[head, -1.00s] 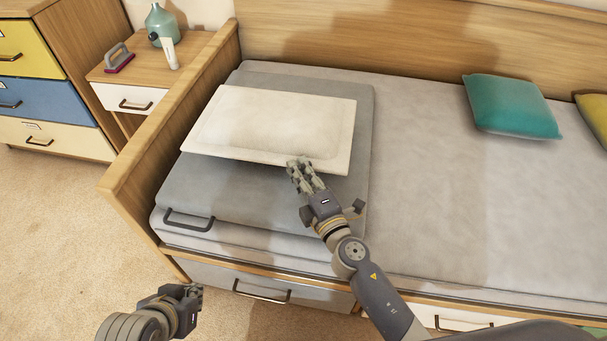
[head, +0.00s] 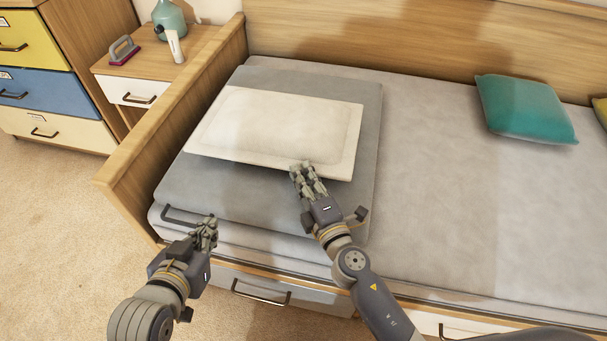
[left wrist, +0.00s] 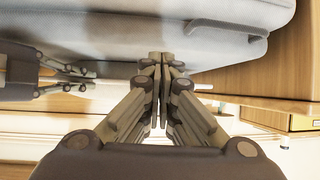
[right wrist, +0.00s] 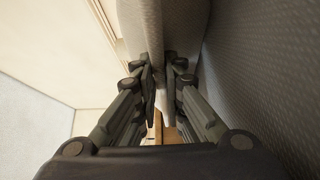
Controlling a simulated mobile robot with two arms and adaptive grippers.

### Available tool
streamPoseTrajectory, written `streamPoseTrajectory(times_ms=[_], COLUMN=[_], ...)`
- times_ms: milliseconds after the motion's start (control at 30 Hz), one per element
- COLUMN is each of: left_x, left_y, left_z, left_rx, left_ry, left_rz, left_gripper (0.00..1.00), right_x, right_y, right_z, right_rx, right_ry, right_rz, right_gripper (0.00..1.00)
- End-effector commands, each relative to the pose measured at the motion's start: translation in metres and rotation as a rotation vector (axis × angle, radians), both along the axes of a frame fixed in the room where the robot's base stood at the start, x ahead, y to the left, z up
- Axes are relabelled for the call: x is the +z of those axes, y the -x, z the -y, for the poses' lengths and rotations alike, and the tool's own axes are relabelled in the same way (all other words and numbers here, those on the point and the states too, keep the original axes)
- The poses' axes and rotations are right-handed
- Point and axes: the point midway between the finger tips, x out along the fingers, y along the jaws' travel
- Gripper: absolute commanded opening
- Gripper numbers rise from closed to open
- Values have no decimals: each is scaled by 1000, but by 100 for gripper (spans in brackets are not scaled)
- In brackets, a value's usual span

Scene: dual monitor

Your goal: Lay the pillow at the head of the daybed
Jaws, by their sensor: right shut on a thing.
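The white pillow (head: 265,125) lies flat or slightly raised over a grey slab with a dark handle (head: 270,205) at the left end of the daybed (head: 460,225). My right gripper (head: 302,170) is shut on the pillow's front edge; the right wrist view shows pale fabric (right wrist: 158,85) between its fingers. Whether the pillow's whole underside touches the slab cannot be told. My left gripper (head: 208,225) is empty, in front of the slab's front left corner. Its fingertips meet in the left wrist view (left wrist: 162,62).
A wooden end board (head: 175,110) borders the daybed at the left. A teal cushion (head: 525,108) and part of a yellow one (head: 601,110) lie at the right. A nightstand (head: 150,65) holds a bottle and a brush. The daybed's middle is clear.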

Motion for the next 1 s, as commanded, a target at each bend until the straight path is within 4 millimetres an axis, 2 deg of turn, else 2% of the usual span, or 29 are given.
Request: streamPoseTrajectory(times_ms=[200,233,300,333,800,833,1000], left_x=[4,5,5,5,0,-3,20], left_y=[-4,-4,-4,-4,1,2,-16], left_z=[2,2,2,2,0,-1,7], left_rx=[-2,-2,-2,-2,0,2,-9], left_ry=[7,8,8,8,-2,-4,30], left_rz=[29,33,32,32,-10,-18,126], left_gripper=[0,0,0,0,0,0,0], right_x=[1,-1,-1,-1,2,-1,-4], right_y=[-1,0,0,0,0,3,34], right_z=[0,0,0,0,0,1,11], right_rx=[0,0,0,0,0,0,0], right_ry=[0,1,1,1,0,1,1], right_rz=[4,0,0,0,0,-2,-2], right_gripper=[0,12,28,30,30,30,30])
